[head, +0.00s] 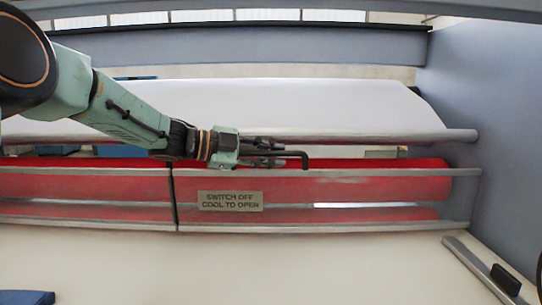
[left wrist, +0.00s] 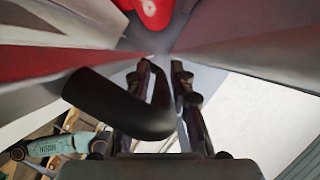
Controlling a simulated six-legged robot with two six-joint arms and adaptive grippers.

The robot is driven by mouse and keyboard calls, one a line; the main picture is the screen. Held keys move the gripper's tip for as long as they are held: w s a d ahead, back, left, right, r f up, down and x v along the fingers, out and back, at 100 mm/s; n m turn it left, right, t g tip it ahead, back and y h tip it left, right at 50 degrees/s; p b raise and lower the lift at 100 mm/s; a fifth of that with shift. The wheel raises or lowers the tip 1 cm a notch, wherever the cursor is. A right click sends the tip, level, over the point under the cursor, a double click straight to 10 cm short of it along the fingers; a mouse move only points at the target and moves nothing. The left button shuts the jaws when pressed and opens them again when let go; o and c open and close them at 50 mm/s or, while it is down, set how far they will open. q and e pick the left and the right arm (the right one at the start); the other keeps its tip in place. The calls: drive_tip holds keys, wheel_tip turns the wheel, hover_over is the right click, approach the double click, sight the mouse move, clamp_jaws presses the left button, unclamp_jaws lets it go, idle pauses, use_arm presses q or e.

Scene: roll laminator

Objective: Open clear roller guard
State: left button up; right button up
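The clear roller guard (head: 375,190) lies closed over the red rollers and carries a metal frame and a plate reading SWITCH OFF COOL TO OPEN (head: 230,201). A black bent handle (head: 303,154) stands at its upper rail. My left gripper (head: 277,152) is at this handle, fingers pointing right in the head view. In the left wrist view, the handle (left wrist: 115,103) crosses close in front of one finger and its bend comes near the gap. The fingers (left wrist: 162,72) stand a little apart; firm contact is not visible. My right gripper is not in view.
A grey side wall (head: 490,130) closes off the right. The pale surface (head: 250,270) in front is mostly clear, with a metal rail (head: 480,268) at right.

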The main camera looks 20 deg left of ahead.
use_arm(q)
drive_tip(key=shift+w+d, duration=0.1)
drive_tip(key=shift+d, duration=0.05)
clamp_jaws()
idle(0.4)
